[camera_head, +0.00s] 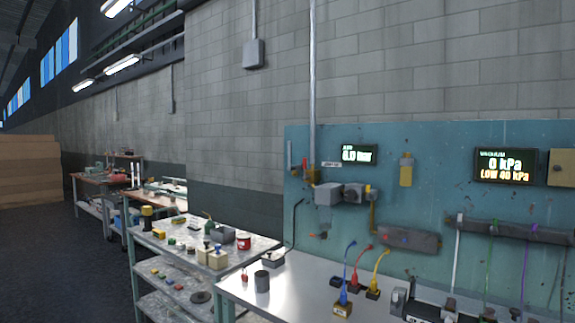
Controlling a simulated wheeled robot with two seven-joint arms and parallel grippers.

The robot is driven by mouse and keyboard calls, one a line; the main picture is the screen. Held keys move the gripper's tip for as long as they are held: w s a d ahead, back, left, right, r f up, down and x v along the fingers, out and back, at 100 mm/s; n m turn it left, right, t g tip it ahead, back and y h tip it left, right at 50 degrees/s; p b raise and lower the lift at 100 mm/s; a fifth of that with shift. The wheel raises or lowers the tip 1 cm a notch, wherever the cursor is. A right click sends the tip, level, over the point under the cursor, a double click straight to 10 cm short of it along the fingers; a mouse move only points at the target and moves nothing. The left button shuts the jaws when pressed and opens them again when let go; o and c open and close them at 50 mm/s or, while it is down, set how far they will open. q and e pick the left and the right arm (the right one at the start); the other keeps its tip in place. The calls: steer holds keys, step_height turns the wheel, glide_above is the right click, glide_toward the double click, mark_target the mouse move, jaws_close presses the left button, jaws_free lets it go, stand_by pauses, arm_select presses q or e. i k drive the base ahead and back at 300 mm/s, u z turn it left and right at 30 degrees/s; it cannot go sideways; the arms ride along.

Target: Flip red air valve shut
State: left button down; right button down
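A teal wall panel (420,150) stands behind the workbench at the right. An air display (359,155) on it reads about 0.0 bar, though the digits are blurred. Below it are grey box-shaped air fittings (328,193). A small red part (305,162) shows just above these fittings, and another small reddish part (323,235) sits below them. Both are too small to tell which is the red air valve or how its handle lies. Neither of my grippers is in view.
The workbench (300,280) carries a dark cylinder (262,281) and blue, red and yellow corded plugs. A cluttered shelf cart (150,245) stands to its left. A vacuum display (505,165) reads 0 kPa, LOW 40 kPa. Open floor (60,260) lies at the far left.

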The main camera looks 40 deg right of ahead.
mark_target(307, 177)
steer(key=z, duration=0.4)
steer(key=i, duration=0.95)
steer(key=z, duration=1.55)
steer(key=i, duration=0.8)
steer(key=z, duration=0.7)
